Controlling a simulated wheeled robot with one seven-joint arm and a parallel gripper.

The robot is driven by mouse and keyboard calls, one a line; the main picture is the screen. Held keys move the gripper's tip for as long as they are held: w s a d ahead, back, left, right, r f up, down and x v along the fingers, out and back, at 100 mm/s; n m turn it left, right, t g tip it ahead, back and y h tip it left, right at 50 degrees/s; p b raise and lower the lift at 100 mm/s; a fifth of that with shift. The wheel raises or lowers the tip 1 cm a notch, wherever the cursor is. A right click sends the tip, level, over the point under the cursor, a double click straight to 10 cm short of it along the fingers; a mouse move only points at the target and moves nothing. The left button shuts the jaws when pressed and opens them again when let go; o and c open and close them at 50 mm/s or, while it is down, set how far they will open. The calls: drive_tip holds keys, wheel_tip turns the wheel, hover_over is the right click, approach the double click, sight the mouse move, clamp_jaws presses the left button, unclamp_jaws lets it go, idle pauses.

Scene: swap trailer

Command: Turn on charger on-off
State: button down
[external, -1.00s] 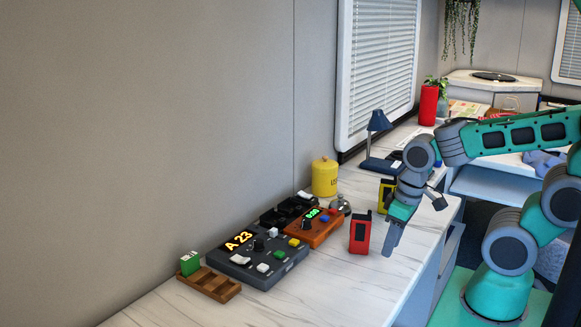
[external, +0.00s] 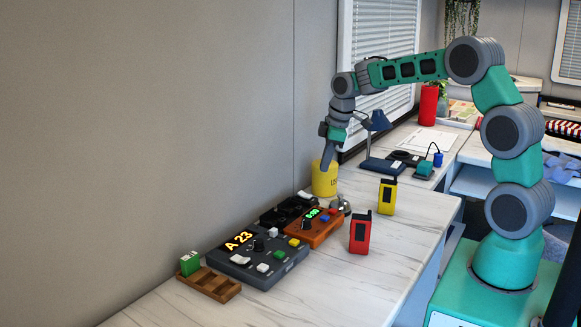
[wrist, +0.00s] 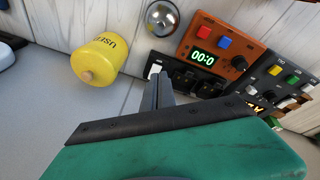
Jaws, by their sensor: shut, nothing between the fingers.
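The charger is a black box with dark slots (external: 283,212), lying against the wall behind an orange device. It also shows in the wrist view (wrist: 188,78). Its white rocker switch (wrist: 154,69) is at the end nearest the yellow pot; it is small in the external view (external: 304,194). I cannot tell the switch's position. My gripper (external: 326,165) is shut and empty, pointing down above the yellow pot area near the wall. In the wrist view the closed fingertips (wrist: 161,76) appear just beside the switch, but the external view shows them higher up.
A yellow pot (external: 325,180) stands beside the charger. An orange timer (external: 313,231) and a grey panel reading A 23 (external: 260,257) sit in front of and beside it. A metal dome (wrist: 162,17), red radio (external: 360,234) and yellow radio (external: 387,197) stand nearby.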

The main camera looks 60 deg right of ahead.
sight(301, 192)
drive_tip(key=w+r+n, duration=0.1)
drive_tip(key=n, duration=0.2)
drive_tip(key=r+n, duration=0.1)
drive_tip(key=n, duration=0.3)
drive_tip(key=w+r+n+t, duration=0.1)
drive_tip(key=r+n, duration=0.1)
drive_tip(key=n, duration=0.2)
drive_tip(key=shift+w, duration=0.35)
drive_tip(key=p+x, duration=0.2)
drive_tip(key=x, duration=1.1)
drive_tip(key=shift+w+d+f, duration=0.15)
drive_tip(key=shift+f, duration=0.25)
